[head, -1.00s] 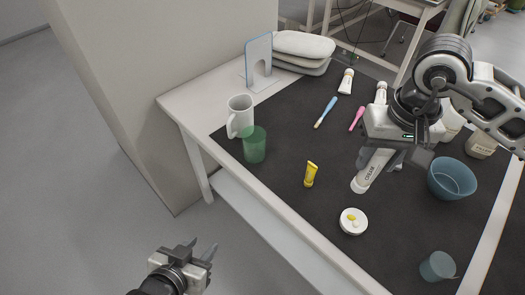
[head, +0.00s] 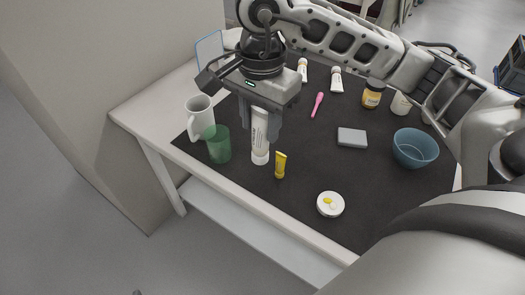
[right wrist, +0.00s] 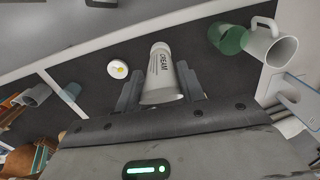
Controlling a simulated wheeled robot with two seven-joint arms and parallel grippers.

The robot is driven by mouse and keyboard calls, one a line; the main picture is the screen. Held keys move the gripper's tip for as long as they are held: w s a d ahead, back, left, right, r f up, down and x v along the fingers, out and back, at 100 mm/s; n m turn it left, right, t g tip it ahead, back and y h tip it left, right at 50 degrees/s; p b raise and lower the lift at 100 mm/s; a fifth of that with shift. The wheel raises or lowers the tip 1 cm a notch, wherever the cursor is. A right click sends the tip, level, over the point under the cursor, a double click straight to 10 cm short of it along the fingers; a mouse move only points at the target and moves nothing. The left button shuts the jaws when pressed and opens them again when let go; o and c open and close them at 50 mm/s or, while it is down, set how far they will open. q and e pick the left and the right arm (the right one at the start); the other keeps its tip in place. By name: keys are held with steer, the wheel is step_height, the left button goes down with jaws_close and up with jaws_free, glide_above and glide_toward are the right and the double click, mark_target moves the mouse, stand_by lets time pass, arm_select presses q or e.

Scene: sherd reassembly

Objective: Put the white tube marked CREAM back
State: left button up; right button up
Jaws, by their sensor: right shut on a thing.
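The white tube marked CREAM (head: 259,135) is held upright, cap end down, between the fingers of my right gripper (head: 260,125). Its lettering shows in the right wrist view (right wrist: 161,72), where both fingers flank it. Its cap is at or just above the dark mat (head: 300,205); I cannot tell if it touches. It is right of the green cup (head: 219,146) and left of the small yellow tube (head: 280,165). Only a dark sliver at the bottom edge of the head view may be my left gripper (head: 137,292); its jaws are hidden.
A white mug (head: 198,117) stands beside the green cup, close to my right gripper. A round white dish (head: 330,204), grey block (head: 352,138), blue bowl (head: 415,148) and pink brush (head: 317,104) lie to the right. Jars and tubes stand at the back.

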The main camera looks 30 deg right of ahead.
steer(key=m, duration=0.3)
steer(key=shift+s+d+r, duration=0.2)
steer(key=shift+s+d, duration=0.05)
steer(key=shift+d, duration=0.05)
steer(key=shift+d+m, duration=0.1)
steer(key=shift+m, duration=0.3)
arm_select(q)
steer(key=shift+s+a+r+p, duration=0.2)
steer(key=shift+a+r+p, duration=0.05)
steer(key=shift+p, duration=0.75)
arm_select(e)
steer(key=w+d+f, duration=0.7)
steer(key=w+f, duration=0.4)
steer(key=f, duration=0.1)
steer(key=shift+w+d+f, duration=0.2)
steer(key=shift+w+f, duration=0.15)
steer(key=shift+f, duration=0.05)
